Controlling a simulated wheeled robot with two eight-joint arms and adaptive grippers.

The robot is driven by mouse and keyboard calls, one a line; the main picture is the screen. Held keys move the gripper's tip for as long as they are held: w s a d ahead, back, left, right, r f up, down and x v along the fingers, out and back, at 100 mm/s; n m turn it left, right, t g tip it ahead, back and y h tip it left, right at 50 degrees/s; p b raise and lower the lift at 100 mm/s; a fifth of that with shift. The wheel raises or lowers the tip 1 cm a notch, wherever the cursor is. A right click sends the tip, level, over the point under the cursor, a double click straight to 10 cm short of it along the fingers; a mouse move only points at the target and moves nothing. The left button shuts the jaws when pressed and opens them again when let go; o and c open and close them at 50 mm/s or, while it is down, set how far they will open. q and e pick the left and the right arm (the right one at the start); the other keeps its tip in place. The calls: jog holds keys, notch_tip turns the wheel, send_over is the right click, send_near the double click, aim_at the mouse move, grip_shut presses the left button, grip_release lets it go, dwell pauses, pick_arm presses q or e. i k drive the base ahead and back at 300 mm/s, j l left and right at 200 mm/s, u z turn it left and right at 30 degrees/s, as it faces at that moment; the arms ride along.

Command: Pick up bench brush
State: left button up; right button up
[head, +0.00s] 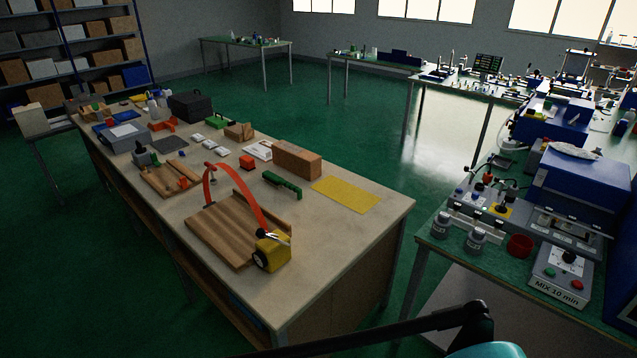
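What looks like the bench brush (283,186), a long green thing with a dark underside, lies on the near wooden-topped bench (345,232). It is left of a yellow mat (346,194) and in front of a brown block (297,160). Nothing holds it. Its fine detail is too small to tell. Neither of my grippers shows in the head view. Only a dark link and a teal part of my own body show at the bottom edge, well short of the brush.
A wooden board (219,238) with a red curved strip (240,191) and a yellow block stands in front of the brush. The bench's near right corner is bare. Another bench (432,258) with machines stands at right.

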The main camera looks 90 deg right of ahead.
aim_at(276, 181)
jog(key=i+l+z, duration=0.25)
jog(key=i+z, duration=1.15)
jog(key=i+j+z, duration=0.3)
jog(key=i+z, duration=0.15)
